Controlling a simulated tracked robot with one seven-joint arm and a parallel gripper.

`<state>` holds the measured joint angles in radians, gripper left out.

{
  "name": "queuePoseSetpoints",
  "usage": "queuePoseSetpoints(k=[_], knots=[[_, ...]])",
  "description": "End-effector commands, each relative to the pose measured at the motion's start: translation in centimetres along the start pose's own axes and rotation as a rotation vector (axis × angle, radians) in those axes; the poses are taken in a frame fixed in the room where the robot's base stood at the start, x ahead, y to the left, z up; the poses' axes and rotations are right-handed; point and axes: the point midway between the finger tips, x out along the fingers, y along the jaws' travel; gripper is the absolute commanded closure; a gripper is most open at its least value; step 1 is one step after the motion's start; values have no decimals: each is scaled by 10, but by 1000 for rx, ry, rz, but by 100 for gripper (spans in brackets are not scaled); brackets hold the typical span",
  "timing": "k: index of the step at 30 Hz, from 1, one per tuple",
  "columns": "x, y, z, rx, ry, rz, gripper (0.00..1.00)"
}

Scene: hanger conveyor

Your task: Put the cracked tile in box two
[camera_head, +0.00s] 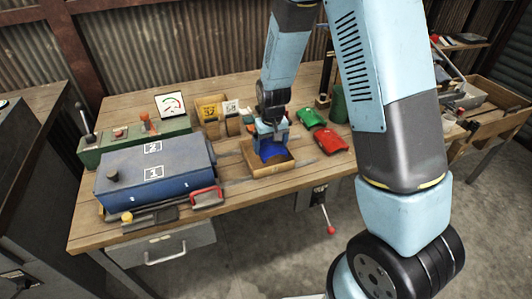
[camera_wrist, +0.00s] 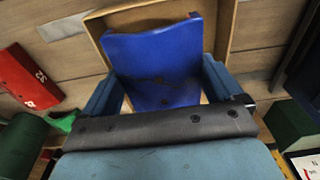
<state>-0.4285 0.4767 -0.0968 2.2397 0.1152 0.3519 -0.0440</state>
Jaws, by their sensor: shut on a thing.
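My gripper (camera_head: 270,133) points down over a shallow open wooden tray (camera_head: 283,167) at the middle of the bench. It is shut on a blue piece (camera_head: 271,150), which shows between the two fingers in the wrist view (camera_wrist: 155,60). A long blue case (camera_head: 125,178) with two white number labels lies to the left.
A green control unit (camera_head: 95,157) with levers and a gauge (camera_head: 170,104) stand behind the blue case. A red handle (camera_head: 206,197) is near the front edge.

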Motion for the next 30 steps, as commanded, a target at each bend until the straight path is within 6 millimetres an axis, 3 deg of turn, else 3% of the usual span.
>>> queuePoseSetpoints(k=[8, 16, 27, 28, 30], knots=[[13, -7, -6, 1, 0, 0, 45], [43, -7, -4, 4, 0, 1, 45], [46, -8, -4, 3, 1, 0, 45], [46, -8, -4, 3, 1, 0, 4], [46, -8, -4, 3, 1, 0, 0]])
